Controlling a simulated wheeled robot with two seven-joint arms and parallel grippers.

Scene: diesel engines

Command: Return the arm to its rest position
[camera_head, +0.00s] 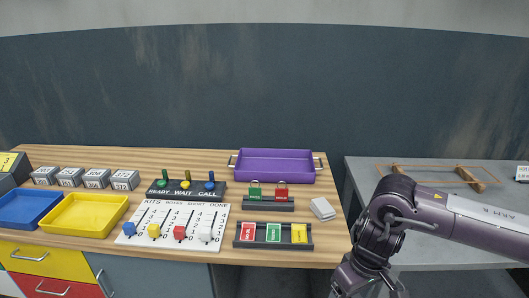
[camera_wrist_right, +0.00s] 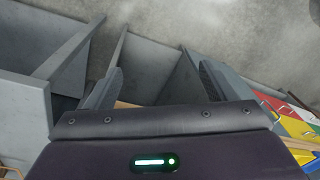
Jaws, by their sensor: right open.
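My right arm (camera_head: 400,215) comes in from the right in the head view and bends down at the front right corner of the wooden table. Its gripper is not clearly seen there. In the right wrist view my right gripper (camera_wrist_right: 158,80) is open, its two fingers wide apart with nothing between them. Beyond the fingers are grey panels and a grey floor. My left gripper and left arm are not in view.
The wooden table (camera_head: 225,258) holds a purple tray (camera_head: 275,178), blue (camera_head: 28,221) and yellow (camera_head: 85,225) trays, a white kits board (camera_head: 130,233), padlocks and coloured cards. A grey bench (camera_head: 440,257) stands at the right. Coloured drawers (camera_head: 50,283) are below the table.

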